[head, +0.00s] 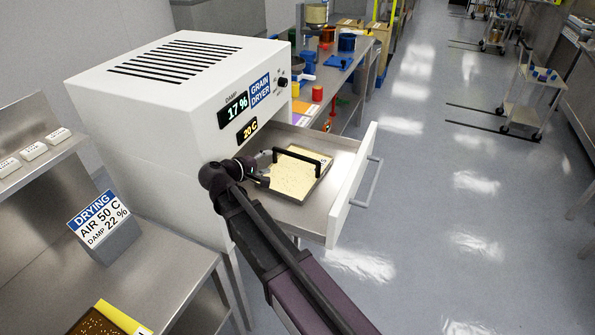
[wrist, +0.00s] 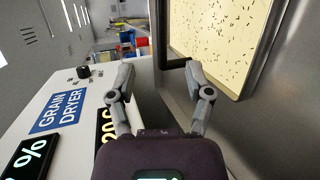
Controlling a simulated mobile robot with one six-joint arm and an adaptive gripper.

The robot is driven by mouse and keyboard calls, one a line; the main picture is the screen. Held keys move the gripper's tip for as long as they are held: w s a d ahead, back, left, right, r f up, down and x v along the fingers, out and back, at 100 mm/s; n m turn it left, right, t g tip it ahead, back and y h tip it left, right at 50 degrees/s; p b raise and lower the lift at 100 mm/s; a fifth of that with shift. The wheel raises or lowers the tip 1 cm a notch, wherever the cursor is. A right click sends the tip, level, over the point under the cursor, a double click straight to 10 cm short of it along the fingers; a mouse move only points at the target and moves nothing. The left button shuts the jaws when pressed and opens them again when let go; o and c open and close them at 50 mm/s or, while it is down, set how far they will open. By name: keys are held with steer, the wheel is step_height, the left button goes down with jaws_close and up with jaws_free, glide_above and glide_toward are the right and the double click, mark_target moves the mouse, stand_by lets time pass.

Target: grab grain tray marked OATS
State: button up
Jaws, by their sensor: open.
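A grain tray (head: 296,181) full of pale grain lies in the open drawer (head: 343,195) of the white grain dryer (head: 175,95). Its label is mostly hidden; only a last letter like S shows. A black handle (head: 297,154) arches over the tray. My gripper (head: 267,165) is open at the handle's left end, above the tray's left side. In the wrist view, my gripper (wrist: 160,70) has its fingers spread, with a black piece of the handle (wrist: 174,63) near the right fingertip. The grain tray (wrist: 210,40) fills the upper right there. I cannot tell whether they touch.
The dryer's front panel (wrist: 60,125) is close on the left in the wrist view. A drying sign (head: 98,218) and another tray (head: 95,323) with a yellow label stand on the steel bench at left. A cluttered bench (head: 340,75) is behind the drawer.

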mark_target(294, 156)
steer(key=b+x, duration=0.2)
steer(key=x, duration=0.6)
steer(key=shift+f, duration=0.1)
steer(key=shift+s+b+x, duration=0.2)
steer(key=shift+b+x, duration=0.85)
steer(key=shift+x, duration=1.75)
steer(key=shift+s+d, duration=0.1)
jaws_close()
